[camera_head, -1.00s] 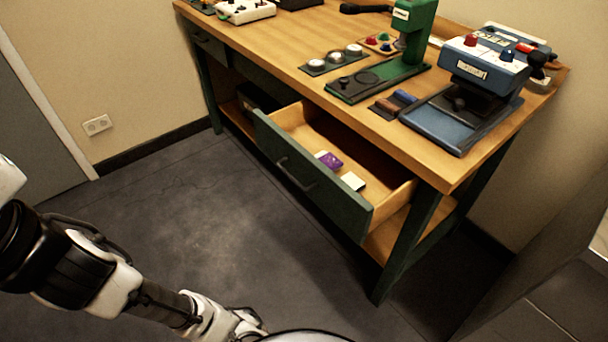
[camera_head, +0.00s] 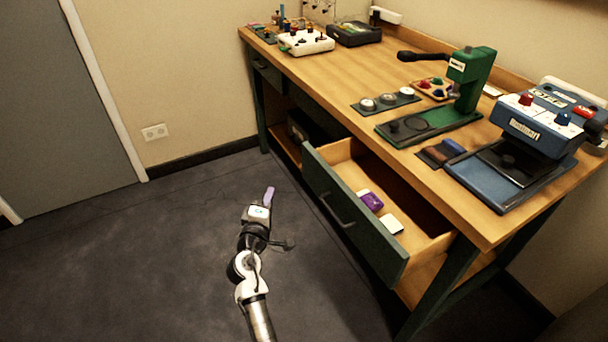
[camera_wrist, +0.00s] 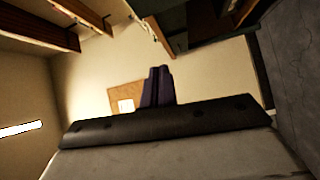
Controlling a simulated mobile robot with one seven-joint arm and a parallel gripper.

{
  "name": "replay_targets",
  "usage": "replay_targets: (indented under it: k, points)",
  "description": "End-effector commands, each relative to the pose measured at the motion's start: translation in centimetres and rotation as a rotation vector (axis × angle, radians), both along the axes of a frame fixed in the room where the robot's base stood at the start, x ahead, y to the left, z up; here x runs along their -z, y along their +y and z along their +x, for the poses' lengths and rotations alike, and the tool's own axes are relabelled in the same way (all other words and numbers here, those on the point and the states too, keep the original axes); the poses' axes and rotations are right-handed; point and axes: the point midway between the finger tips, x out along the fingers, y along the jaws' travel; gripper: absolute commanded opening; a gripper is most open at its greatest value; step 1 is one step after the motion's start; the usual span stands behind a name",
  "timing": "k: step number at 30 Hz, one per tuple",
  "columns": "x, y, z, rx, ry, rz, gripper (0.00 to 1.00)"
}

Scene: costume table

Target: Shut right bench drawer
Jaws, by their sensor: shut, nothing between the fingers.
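The right bench drawer (camera_head: 338,209) is pulled out from under the wooden bench. It has a dark green front and a dark bar handle (camera_head: 336,208). Inside it lie a purple item (camera_head: 371,202) and a white item (camera_head: 391,224). My gripper (camera_head: 269,194) is to the left of the drawer front, apart from it, above the floor. Its purple fingers are together and hold nothing. In the wrist view the fingers (camera_wrist: 158,86) also show closed, with a pale wall and bench parts beyond them.
The bench top (camera_head: 350,75) carries a green press (camera_head: 470,80), a blue machine (camera_head: 540,130), a white control box (camera_head: 306,42) and round pieces on a strip. A bench leg (camera_head: 440,285) stands right of the drawer. Dark floor (camera_head: 150,250) is clear at left.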

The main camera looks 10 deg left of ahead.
Motion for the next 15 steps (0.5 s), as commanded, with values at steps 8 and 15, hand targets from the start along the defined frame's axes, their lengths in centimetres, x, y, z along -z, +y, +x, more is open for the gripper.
replay_targets:
  k: [8,15]
  points:
    - [3.3,-3.0,0.8,0.109,0.058,-0.12,0.0]
    - [3.0,-3.4,4.5,0.106,0.054,-0.119,0.0]
